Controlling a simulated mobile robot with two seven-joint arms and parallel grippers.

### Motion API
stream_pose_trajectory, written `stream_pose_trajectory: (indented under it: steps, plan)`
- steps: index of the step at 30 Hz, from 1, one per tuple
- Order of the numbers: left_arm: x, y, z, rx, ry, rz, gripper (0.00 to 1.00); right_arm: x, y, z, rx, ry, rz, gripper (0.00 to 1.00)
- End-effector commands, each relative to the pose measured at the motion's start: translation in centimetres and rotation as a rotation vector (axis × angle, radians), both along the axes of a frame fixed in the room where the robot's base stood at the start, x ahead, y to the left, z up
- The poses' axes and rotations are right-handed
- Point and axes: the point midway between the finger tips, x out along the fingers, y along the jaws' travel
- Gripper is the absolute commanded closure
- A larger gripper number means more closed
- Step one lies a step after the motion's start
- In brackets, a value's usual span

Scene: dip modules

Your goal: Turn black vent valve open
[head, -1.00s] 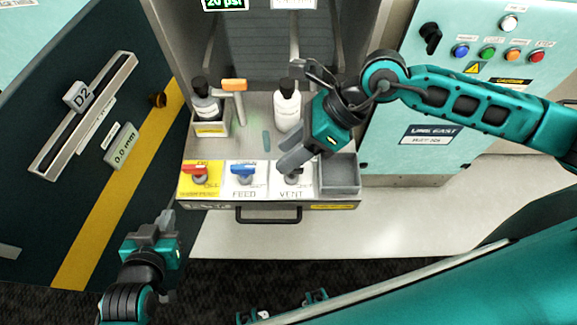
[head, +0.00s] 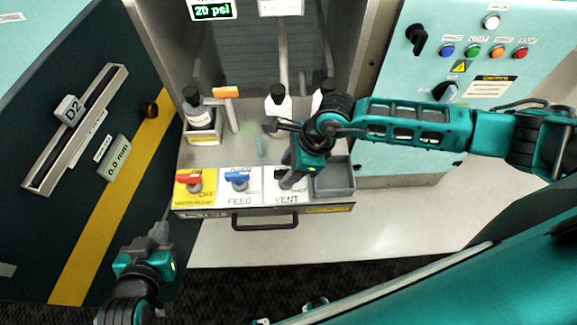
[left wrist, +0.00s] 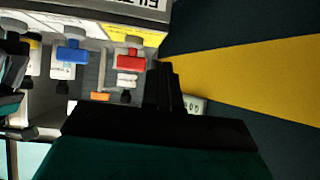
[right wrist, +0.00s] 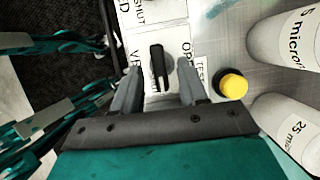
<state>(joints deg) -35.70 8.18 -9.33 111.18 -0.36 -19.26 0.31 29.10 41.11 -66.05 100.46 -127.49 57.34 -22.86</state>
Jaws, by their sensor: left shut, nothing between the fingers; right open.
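The black vent valve (right wrist: 158,66) has a bar handle on a white plate marked VENT (head: 286,198). In the right wrist view the handle stands between the fingers of my right gripper (right wrist: 157,90), which is open, with a gap on each side. In the head view my right gripper (head: 290,180) is over the VENT plate and largely hides the valve. My left gripper (head: 160,232) is shut and empty, left of the panel; its fingers also show in the left wrist view (left wrist: 166,85).
A red valve (head: 189,180) and a blue FEED valve (head: 237,179) sit left of the vent valve. A grey tray (head: 334,192) is at right. A drawer handle (head: 265,221) is in front. The display (head: 213,10) reads 20 psi.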

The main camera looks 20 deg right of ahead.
Motion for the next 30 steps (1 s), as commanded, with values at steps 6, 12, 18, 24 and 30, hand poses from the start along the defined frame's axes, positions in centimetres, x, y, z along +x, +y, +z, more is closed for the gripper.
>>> stream_pose_trajectory:
  steps: [6,12,18,24,30]
  plan:
    - [-0.02,-0.01,0.11,0.000,0.000,0.000,1.00,0.07,0.43,-1.05,0.000,0.001,0.001,0.57]
    - [-0.04,-0.01,0.09,0.000,0.001,0.000,1.00,0.08,0.45,-1.10,0.000,0.000,0.001,0.57]
    - [-0.10,-0.01,0.05,0.000,0.002,-0.001,1.00,0.08,0.44,-1.08,0.000,0.001,0.000,0.73]
    - [-0.19,-0.01,0.01,-0.001,0.004,0.000,1.00,0.07,0.44,-1.07,0.000,0.001,0.000,0.92]
    - [-0.22,0.00,-0.03,0.000,0.005,0.000,1.00,0.05,0.43,-1.12,0.000,0.001,0.000,1.00]
